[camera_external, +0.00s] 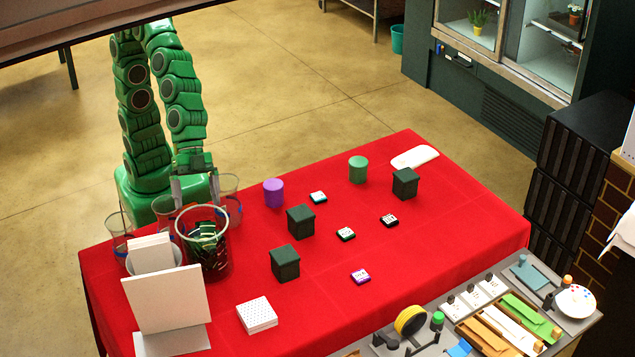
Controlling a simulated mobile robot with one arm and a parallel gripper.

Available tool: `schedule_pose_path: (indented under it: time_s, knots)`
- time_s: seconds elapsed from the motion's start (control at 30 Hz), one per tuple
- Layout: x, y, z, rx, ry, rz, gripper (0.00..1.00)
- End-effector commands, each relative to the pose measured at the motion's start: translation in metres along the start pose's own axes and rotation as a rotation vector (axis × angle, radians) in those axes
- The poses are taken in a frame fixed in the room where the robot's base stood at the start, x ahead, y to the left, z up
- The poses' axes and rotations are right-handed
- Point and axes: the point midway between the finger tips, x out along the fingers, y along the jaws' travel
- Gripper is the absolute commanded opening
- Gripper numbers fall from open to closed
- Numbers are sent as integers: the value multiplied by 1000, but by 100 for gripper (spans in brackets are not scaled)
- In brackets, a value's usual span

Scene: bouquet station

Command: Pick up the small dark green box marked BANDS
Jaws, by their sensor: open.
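Three small dark green boxes with lids stand on the red table (440,225): one near the middle (300,222), one nearer the front (285,263), and one at the back right (405,183). No marking is legible on any of them, so I cannot tell which says BANDS. My gripper (195,189) is open and points down at the table's back left, among the clear glasses. It is left of all three boxes and apart from them. Whether anything lies between its fingers is hard to see.
Clear glasses (229,203) and a clear bucket with dark green contents (205,245) crowd my gripper. A purple cylinder (273,193), a green cylinder (358,169) and several small labelled blocks (345,233) stand around the boxes. A white panel (168,300) stands front left.

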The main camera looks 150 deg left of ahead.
Motion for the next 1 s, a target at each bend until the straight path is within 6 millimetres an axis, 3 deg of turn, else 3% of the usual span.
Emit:
schedule_pose_path:
  time_s: [0.1, 0.27, 0.37, 0.5, 0.63, 0.77, 0.87, 1.0]
  knots:
    - [17, -17, -50, -44, 128, 1, 98]
    - [33, -56, -112, -115, 296, -39, 98]
    - [41, -90, -144, -169, 388, -85, 98]
    - [49, -149, -178, -251, 508, -183, 98]
    - [52, -214, -197, -333, 600, -301, 98]
    - [55, -285, -199, -416, 663, -446, 98]
    - [54, -343, -191, -479, 697, -574, 98]
    - [50, -422, -163, -567, 716, -773, 98]
